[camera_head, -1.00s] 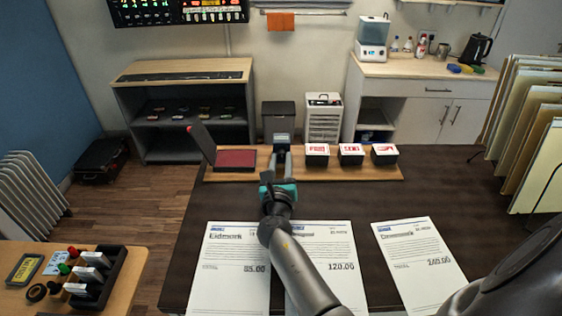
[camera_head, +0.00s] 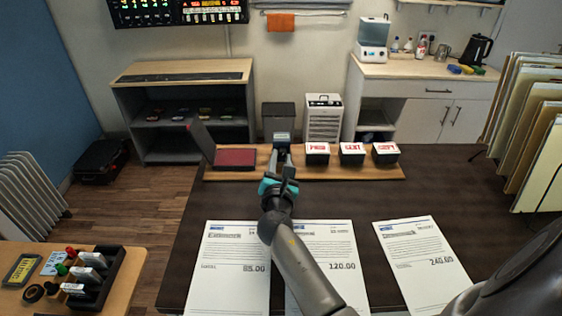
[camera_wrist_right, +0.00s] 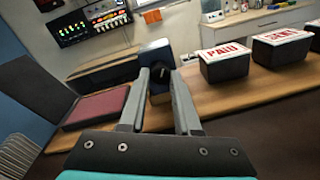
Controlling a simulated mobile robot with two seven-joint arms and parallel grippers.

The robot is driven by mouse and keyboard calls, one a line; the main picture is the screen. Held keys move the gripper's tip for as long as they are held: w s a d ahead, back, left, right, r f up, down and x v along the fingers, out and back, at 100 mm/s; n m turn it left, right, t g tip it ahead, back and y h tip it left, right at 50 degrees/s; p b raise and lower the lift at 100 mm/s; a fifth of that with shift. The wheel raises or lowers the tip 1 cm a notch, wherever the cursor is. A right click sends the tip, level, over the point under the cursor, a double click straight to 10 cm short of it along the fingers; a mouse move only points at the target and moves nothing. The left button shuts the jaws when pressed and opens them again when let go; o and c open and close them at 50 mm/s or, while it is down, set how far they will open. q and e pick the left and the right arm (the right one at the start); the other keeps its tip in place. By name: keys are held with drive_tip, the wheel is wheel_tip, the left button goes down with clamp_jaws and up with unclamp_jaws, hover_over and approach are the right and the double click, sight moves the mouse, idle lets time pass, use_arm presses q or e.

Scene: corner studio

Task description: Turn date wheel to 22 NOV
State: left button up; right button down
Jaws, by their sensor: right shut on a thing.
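The date stamp (camera_wrist_right: 153,52) is a dark block with a greyish-blue top, on the wooden board between the open ink pad and the row of stamps. In the head view its top (camera_head: 282,137) shows just beyond my right gripper (camera_head: 281,157). In the right wrist view the two grey fingers of my right gripper (camera_wrist_right: 160,85) are shut on the dark date wheel (camera_wrist_right: 160,86) at the stamp's near side. The date on the wheel is not readable. My left gripper is not in view.
The ink pad (camera_head: 235,158) with raised lid is left of the stamp. Three stamps (camera_head: 317,154) with red-lettered tops stand to the right on the board (camera_head: 400,172). Three printed sheets lie on the dark table (camera_head: 440,190) in front. A side table (camera_head: 130,262) is at lower left.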

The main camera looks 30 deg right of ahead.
drive_tip(key=shift+m, duration=0.8)
drive_tip(key=c, duration=0.6)
unclamp_jaws()
drive_tip(key=v, duration=1.5)
drive_tip(key=shift+s+a+p, duration=0.1)
drive_tip(key=shift+s+p, duration=0.05)
drive_tip(key=shift+p, duration=0.2)
